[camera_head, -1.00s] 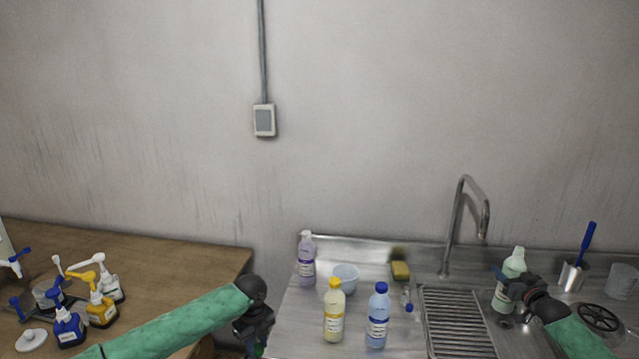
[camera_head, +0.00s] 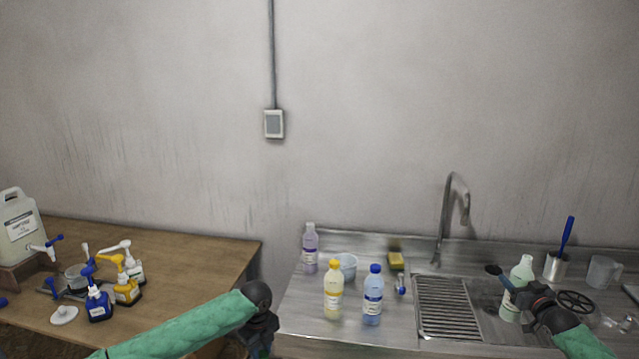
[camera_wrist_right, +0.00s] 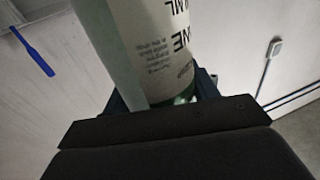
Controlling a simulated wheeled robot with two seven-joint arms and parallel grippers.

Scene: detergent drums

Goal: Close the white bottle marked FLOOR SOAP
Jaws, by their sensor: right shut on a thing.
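I cannot read FLOOR SOAP on any label. My right gripper (camera_head: 516,291) is shut on a pale green-white bottle (camera_head: 523,271), which stands roughly upright right of the sink drainer. In the right wrist view the same bottle (camera_wrist_right: 145,40) fills the jaws, with large dark letters ending in "NE"; its top is out of that view. On the wooden table at left, a white-headed pump bottle (camera_head: 133,270) stands behind yellow and blue ones; its label is too small to read. My left gripper (camera_head: 262,335) hangs between table and counter; its jaws are unclear.
A large jug (camera_head: 18,228) with a tap and a white disc (camera_head: 64,315) are on the wooden table (camera_head: 190,262). Yellow (camera_head: 333,292), blue (camera_head: 373,298) and lilac (camera_head: 310,250) bottles stand on the steel counter. A tall faucet (camera_head: 446,220) rises behind the drainer (camera_head: 447,307).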

